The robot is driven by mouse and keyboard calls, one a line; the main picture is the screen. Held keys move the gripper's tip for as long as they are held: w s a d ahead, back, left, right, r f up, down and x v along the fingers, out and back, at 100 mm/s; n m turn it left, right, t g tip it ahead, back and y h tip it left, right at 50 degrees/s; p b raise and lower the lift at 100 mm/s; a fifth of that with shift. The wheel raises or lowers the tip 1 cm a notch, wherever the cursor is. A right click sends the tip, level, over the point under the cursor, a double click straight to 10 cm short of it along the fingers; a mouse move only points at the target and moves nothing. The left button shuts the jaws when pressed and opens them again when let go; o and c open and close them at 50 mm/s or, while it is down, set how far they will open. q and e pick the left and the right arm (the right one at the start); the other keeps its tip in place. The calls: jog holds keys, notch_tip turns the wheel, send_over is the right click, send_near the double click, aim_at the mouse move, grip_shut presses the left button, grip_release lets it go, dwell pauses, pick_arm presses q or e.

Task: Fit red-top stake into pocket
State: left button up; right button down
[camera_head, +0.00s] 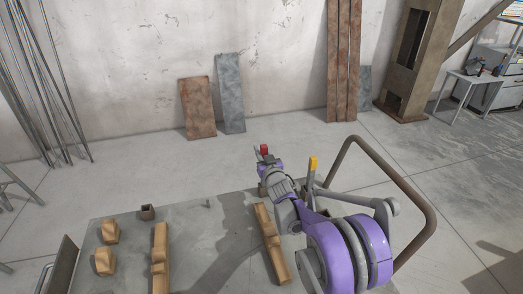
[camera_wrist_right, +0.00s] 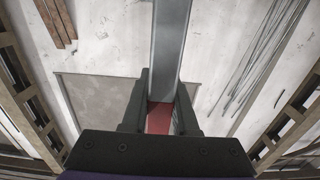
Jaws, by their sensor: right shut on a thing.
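The red-top stake is held in my right gripper (camera_head: 264,157), which is shut on it above the far edge of the table. In the head view its red top (camera_head: 264,149) shows between the fingers, and its lower part is hidden or too small to tell. In the right wrist view, the red end (camera_wrist_right: 160,118) lies between the fingers and the long grey shaft (camera_wrist_right: 172,40) runs away from them. A small dark square pocket (camera_head: 147,212) stands on the table at the left, apart from the stake. My left gripper is not in view.
A yellow-top stake (camera_head: 312,167) stands upright beside my right arm. Notched wooden blocks (camera_head: 160,258) and (camera_head: 273,245) and small wooden pieces (camera_head: 110,231) lie on the grey table (camera_head: 210,270). A bent pipe rail (camera_head: 425,205) is at the right.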

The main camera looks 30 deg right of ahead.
jog(key=shift+f+b, duration=1.2)
jog(key=shift+f, duration=0.65)
jog(key=c, duration=0.6)
grip_release()
jog(key=v, duration=1.1)
